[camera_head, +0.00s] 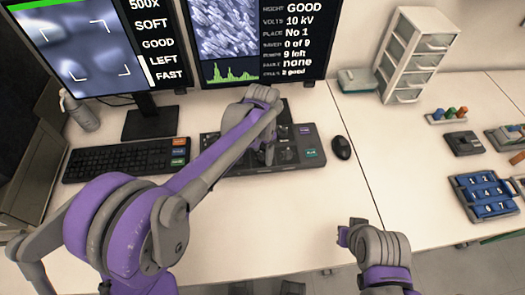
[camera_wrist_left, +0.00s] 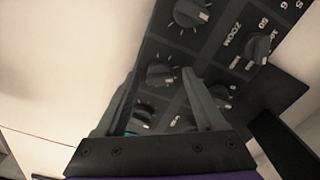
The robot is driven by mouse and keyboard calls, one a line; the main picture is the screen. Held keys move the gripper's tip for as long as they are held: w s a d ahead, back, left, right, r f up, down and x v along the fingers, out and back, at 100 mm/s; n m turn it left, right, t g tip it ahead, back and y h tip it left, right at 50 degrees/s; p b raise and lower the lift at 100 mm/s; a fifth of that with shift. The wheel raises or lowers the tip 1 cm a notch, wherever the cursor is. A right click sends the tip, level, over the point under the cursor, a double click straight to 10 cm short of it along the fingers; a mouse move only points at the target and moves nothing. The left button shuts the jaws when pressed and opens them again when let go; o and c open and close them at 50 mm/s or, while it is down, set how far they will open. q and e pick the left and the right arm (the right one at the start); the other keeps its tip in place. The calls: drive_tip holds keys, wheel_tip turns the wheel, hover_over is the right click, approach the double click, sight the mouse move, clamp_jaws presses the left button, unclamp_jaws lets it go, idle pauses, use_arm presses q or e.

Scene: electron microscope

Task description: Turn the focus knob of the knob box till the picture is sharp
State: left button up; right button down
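The knob box (camera_head: 309,143) is a dark panel on the desk below the screens. The left screen (camera_head: 92,48) shows a blurred grey picture and the word SOFT. My left gripper (camera_head: 268,152) points down over the knob box, partly hidden by its own arm. In the left wrist view its two fingers are apart, with a dark knob (camera_wrist_left: 160,75) showing between the tips; I cannot tell if they touch it. A knob marked ZOOM (camera_wrist_left: 259,47) sits to the right. No focus label is readable. My right gripper (camera_head: 347,234) hangs near the front edge; its fingers are unclear.
A keyboard (camera_head: 126,160) lies left of the knob box and a mouse (camera_head: 341,147) right of it. The right screen (camera_head: 255,40) shows a sharp picture. A drawer unit (camera_head: 416,55) and blue numbered tray (camera_head: 484,195) are at right. The desk's middle front is clear.

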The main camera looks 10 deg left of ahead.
sight(262, 154)
use_arm(q)
wheel_tip(262, 154, up, 11)
drive_tip(key=shift+p, duration=0.45)
use_arm(e)
drive_tip(key=shift+r, duration=0.45)
use_arm(q)
drive_tip(key=shift+f, duration=0.1)
idle(1.1)
